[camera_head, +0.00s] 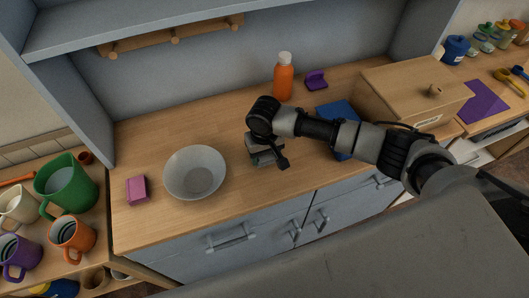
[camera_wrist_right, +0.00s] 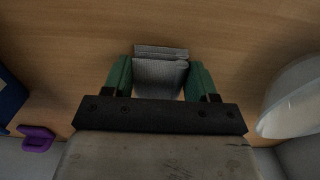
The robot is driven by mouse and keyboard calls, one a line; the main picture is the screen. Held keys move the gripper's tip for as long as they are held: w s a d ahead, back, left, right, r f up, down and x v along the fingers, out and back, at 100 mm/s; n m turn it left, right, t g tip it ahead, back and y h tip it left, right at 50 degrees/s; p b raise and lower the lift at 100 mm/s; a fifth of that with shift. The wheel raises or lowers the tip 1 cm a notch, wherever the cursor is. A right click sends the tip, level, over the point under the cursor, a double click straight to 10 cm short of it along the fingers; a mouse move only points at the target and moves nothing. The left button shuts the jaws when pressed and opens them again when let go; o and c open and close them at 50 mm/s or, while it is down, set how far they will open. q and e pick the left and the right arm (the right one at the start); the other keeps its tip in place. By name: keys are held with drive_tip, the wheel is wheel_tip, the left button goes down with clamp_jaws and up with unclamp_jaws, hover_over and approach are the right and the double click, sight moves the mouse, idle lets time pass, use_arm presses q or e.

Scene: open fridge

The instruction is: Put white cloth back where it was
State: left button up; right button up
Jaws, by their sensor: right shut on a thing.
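The white cloth (camera_wrist_right: 160,75) looks like a small folded grey-white block in the right wrist view. It sits between the two green finger pads of my right gripper (camera_wrist_right: 160,82), which is shut on it. In the head view my right gripper (camera_head: 264,157) points down over the middle of the wooden counter (camera_head: 240,215), right of the grey bowl (camera_head: 195,174). The gripper mostly hides the cloth there. I cannot tell whether the cloth touches the counter or is just above it. My left gripper is in neither view.
A pink block (camera_head: 137,189) lies left of the bowl. An orange bottle (camera_head: 284,78) and a purple item (camera_head: 316,81) stand behind. A blue item (camera_head: 336,113) lies beside a wooden box (camera_head: 410,90). Several mugs stand far left. The counter's front middle is clear.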

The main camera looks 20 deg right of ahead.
drive_tip(key=o, duration=0.8)
drive_tip(key=shift+f, duration=0.1)
wheel_tip(320, 180, up, 12)
drive_tip(key=shift+r+b, duration=0.15)
drive_tip(key=shift+b, duration=0.65)
